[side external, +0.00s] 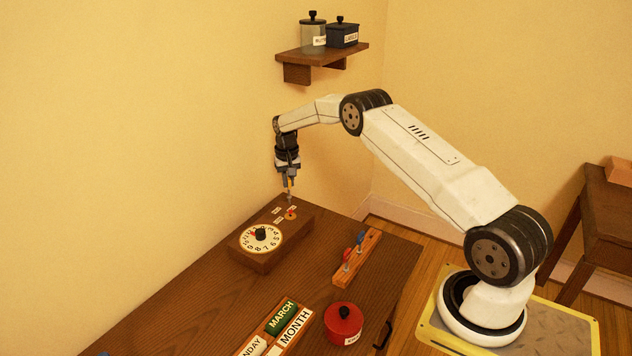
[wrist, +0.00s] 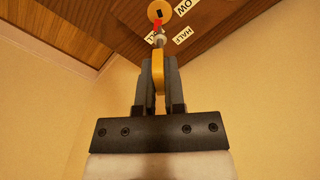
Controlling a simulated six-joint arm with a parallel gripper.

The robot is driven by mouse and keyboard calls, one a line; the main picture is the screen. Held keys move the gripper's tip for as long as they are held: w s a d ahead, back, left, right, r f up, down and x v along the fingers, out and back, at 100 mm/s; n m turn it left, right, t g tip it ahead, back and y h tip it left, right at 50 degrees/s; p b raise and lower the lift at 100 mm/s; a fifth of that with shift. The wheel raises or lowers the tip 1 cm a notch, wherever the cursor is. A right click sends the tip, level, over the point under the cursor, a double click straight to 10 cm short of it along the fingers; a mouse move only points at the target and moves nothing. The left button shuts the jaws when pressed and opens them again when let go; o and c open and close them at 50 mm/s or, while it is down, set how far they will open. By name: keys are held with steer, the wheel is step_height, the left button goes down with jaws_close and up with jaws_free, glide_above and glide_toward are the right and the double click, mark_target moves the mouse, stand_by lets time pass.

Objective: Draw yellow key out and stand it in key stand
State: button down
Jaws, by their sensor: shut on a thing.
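My gripper (side external: 290,182) is shut on the yellow key (wrist: 159,80), whose yellow head sits between the fingers in the wrist view. The key points down, its grey shaft showing below the fingers. It is above the round orange lock plate (side external: 291,214) on the wooden dial box; the plate also shows in the wrist view (wrist: 160,11), with a red mark. The shaft's tip looks close above the plate, but I cannot tell whether it is fully clear. The key stand (side external: 345,272) is a wooden strip to the right, with a red key and a blue key upright in it.
The wooden box (side external: 265,261) carries a white numbered dial with a black knob (side external: 261,234). A red lidded pot (side external: 343,323) and a MARCH/MONTH block board (side external: 282,317) are nearer the front. A wall shelf (side external: 322,56) with jars is above. Bare desk lies between box and stand.

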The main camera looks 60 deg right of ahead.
steer(key=s+d+m, duration=0.3)
steer(key=s+m, duration=0.2)
steer(key=s, duration=0.7)
steer(key=s+d+m, duration=0.4)
steer(key=s+m, duration=0.1)
steer(key=s, duration=0.7)
steer(key=shift+s+d+f, duration=0.2)
steer(key=shift+s+d, duration=0.05)
steer(key=shift+s, duration=0.15)
steer(key=shift+f, duration=0.15)
steer(key=shift+f, duration=2.55)
steer(key=shift+f, duration=1.7)
steer(key=shift+c, duration=0.8)
jaws_free()
